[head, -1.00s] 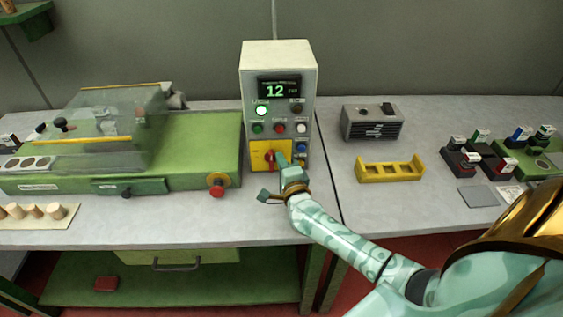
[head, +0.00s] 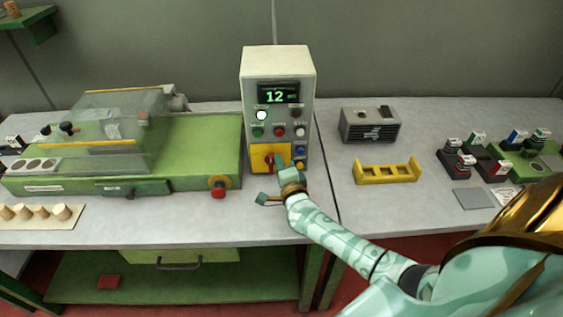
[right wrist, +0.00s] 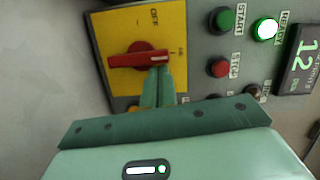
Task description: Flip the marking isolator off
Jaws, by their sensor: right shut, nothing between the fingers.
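The marking isolator is a red rotary handle (right wrist: 138,60) on a yellow plate (right wrist: 119,25) low on the front of the control box. The handle also shows partly in the head view (head: 269,163). In the right wrist view it lies crosswise, its right end toward the "ON" lettering, with "OFF" at the plate's top. My right gripper (right wrist: 158,72) is shut and empty, fingertips right at the handle's right end; contact cannot be told for sure. In the head view the gripper (head: 281,165) covers the plate's right part. My left gripper is not in view.
The grey control box (head: 278,60) shows "12" and a lit READY lamp (right wrist: 266,29). A green START button (right wrist: 225,19) and red STOP button (right wrist: 219,68) are close by. A green machine (head: 205,150) stands left; a yellow rack (head: 387,173) and grey box (head: 370,125) stand right.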

